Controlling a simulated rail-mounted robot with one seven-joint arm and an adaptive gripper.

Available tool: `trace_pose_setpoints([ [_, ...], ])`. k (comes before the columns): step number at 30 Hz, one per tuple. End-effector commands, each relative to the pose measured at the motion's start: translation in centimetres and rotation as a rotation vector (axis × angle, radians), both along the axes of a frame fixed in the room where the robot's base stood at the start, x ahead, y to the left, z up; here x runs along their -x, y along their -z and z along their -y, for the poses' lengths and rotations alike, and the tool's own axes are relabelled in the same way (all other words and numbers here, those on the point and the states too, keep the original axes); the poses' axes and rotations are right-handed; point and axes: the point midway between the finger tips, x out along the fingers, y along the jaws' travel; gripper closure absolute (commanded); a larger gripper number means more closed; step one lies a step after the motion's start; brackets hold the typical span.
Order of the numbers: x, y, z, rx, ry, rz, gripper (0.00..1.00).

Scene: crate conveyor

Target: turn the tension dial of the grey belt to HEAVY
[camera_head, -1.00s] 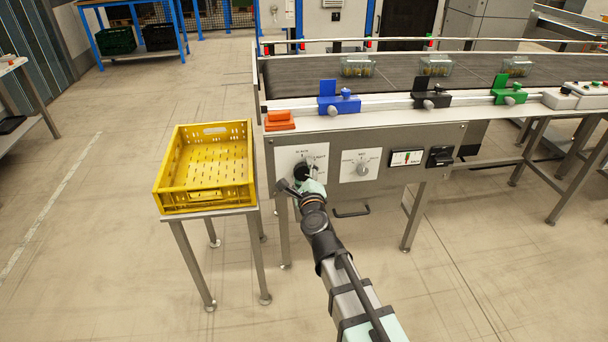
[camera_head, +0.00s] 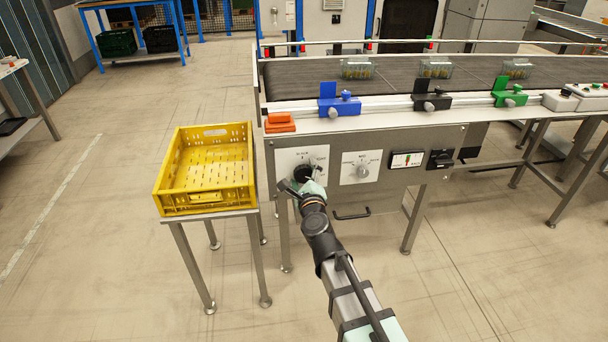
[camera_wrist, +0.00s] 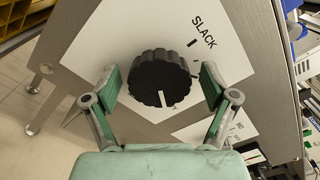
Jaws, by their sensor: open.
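The tension dial is a black ribbed knob (camera_wrist: 158,76) with a white pointer line, on a white plate (camera_wrist: 100,42) marked SLACK. In the wrist view the pointer aims down, away from the SLACK mark at upper right; lettering near its tip is mostly hidden. My gripper (camera_wrist: 160,84) is open, its two fingers on either side of the knob, with visible gaps. In the head view the knob (camera_head: 302,173) is on the left of the grey belt's (camera_head: 400,74) front panel, with my gripper (camera_head: 301,187) just before it.
A second dial (camera_head: 362,171) is right of the first, then a small gauge (camera_head: 407,160) and a black switch (camera_head: 440,158). A yellow crate (camera_head: 203,198) stands on a stand at left. A handle (camera_head: 351,214) hangs below the panel. Open floor lies in front.

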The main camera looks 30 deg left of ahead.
Motion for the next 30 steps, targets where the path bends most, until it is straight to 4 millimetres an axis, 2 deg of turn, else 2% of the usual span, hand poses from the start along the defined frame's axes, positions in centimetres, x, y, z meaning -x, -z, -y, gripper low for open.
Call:
trace_pose_setpoints([
  [8,1.4,0.0,1.0,0.000,-0.001,-0.001,0.15],
  [19,5.7,0.0,4.0,0.000,0.000,0.000,0.15],
  [30,6.1,0.0,4.3,0.000,0.000,0.000,0.15],
])
